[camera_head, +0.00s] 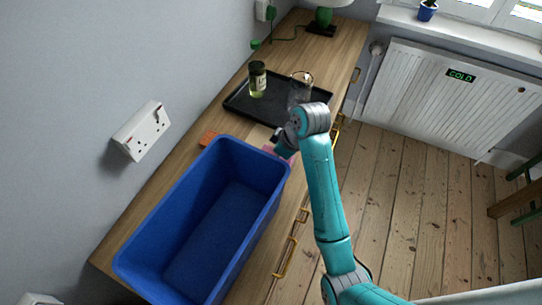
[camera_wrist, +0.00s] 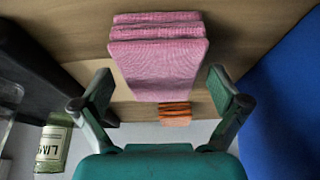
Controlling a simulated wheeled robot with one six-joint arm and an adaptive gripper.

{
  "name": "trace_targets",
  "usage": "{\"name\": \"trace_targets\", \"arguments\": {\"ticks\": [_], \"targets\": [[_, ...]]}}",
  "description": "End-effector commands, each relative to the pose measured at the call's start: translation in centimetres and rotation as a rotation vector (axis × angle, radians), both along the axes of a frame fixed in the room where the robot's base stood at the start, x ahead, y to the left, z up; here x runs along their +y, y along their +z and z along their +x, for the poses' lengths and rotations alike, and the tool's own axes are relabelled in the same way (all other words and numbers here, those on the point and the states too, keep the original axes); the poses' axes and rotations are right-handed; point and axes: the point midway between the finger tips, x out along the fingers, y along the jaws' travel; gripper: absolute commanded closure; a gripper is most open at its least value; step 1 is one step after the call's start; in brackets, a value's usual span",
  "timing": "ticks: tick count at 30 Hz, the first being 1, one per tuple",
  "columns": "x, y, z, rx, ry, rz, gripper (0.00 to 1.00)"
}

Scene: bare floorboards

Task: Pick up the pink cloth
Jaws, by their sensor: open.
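The pink cloth (camera_wrist: 158,62) is a folded, layered stack lying on the wooden counter. In the wrist view it sits centred ahead of my gripper (camera_wrist: 160,98), whose two fingers are spread apart, one to each side of the cloth's near end. In the head view my gripper (camera_head: 283,143) is low over the counter between the blue bin and the black tray. Only a small part of the cloth (camera_head: 268,149) shows there; my arm and the bin hide the rest. I cannot tell whether the fingers touch the cloth.
A blue bin (camera_head: 278,160) stands close beside the cloth. A black tray (camera_head: 240,105) holds a jar (camera_head: 257,79) and a clear glass vessel (camera_head: 299,90). An orange item (camera_head: 208,139) lies by the wall; it also shows beyond the cloth in the wrist view (camera_wrist: 175,114).

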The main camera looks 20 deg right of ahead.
Motion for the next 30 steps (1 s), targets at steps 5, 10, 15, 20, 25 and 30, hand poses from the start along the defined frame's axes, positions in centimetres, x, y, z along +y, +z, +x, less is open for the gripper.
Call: {"name": "trace_targets", "arguments": {"ticks": [5,10,15,20,25,30], "targets": [[0.01,0.02,0.02,0.0,0.0,0.0,0.02],[0.01,-0.08,0.02,0.0,0.0,0.0,0.02],[0.02,-0.28,0.02,0.0,0.0,0.0,0.02],[0.01,-0.44,0.03,0.0,0.0,0.0,0.02],[0.02,-0.47,0.03,0.0,0.0,0.0,0.02],[0.02,-0.47,0.03,0.0,0.0,0.0,0.22]]}}
